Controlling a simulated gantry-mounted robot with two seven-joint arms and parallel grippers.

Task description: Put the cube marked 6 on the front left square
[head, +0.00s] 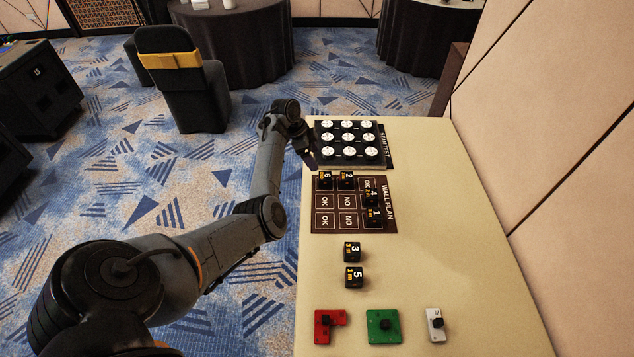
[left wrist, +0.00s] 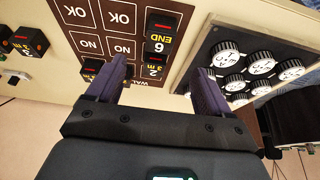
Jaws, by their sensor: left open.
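The cube marked 6 (head: 325,180) is black with yellow and white print. It sits on the far left square of the brown wall plan board (head: 316,229) in the head view. It also shows in the left wrist view (left wrist: 162,32), beyond my fingertips. The cube marked 2 (head: 347,180) stands just right of it. The front left square (head: 325,221), printed OK, is bare. My left gripper (head: 310,161) is open and empty, just beyond the board's far left corner. In the left wrist view its two purple fingers (left wrist: 160,76) stand apart. My right gripper is out of view.
Cubes 4 (head: 371,198) and 1 (head: 373,218) sit on the board's right side. Cubes 3 (head: 353,252) and 5 (head: 354,277) stand in front of it. A black knob panel (head: 386,164) lies behind. Red (head: 323,335), green (head: 384,337) and white (head: 436,335) pieces lie at the front.

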